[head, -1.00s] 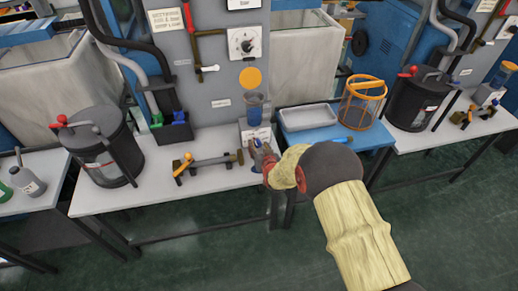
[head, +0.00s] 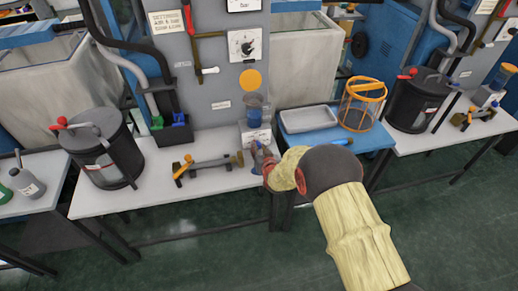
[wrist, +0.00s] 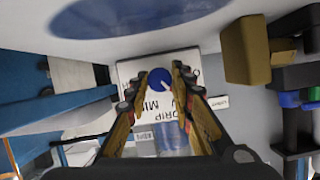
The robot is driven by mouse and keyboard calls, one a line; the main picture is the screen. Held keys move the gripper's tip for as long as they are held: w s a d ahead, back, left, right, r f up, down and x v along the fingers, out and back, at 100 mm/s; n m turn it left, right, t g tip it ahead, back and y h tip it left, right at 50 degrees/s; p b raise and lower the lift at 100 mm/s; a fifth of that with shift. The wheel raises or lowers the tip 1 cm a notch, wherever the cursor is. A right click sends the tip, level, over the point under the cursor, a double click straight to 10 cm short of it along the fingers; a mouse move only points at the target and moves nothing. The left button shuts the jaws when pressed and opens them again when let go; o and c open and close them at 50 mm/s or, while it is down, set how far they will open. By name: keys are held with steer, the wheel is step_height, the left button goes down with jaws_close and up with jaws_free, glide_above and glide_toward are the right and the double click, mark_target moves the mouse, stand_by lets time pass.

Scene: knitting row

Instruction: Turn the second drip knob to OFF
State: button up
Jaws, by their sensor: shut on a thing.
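The blue drip knob (wrist: 161,82) sits on a white plate (wrist: 132,71) lettered "DRIP" and "MIN" in the wrist view. A white pointer line shows on the knob's face, but I cannot read for sure which mark it points to. My gripper (wrist: 156,88) has its two fingers on either side of the knob and is shut on it. In the head view my gripper (head: 260,154) is at the front of the white drip box (head: 256,132), below the blue cup, and hides most of the knob.
A small valve rail (head: 208,164) lies on the white bench to the left. A black pot (head: 104,148) stands further left. A grey tray (head: 309,118) and an orange wire basket (head: 361,102) are on the blue table to the right.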

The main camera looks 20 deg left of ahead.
jaws_close()
steer(key=n+h, duration=0.1)
steer(key=n+t, duration=0.1)
steer(key=n, duration=0.1)
steer(key=shift+s+a+h+p, duration=0.15)
steer(key=shift+a+h+p, duration=0.05)
steer(key=shift+h+p, duration=0.2)
steer(key=n+t+h, duration=0.1)
steer(key=n, duration=0.1)
steer(key=n+t+h+p, duration=0.1)
steer(key=n, duration=0.1)
steer(key=shift+f, duration=0.15)
steer(key=shift+p, duration=0.3)
steer(key=o, duration=1.1)
jaws_free()
steer(key=shift+s, duration=0.1)
steer(key=shift+v, duration=3.9)
steer(key=shift+f, duration=0.1)
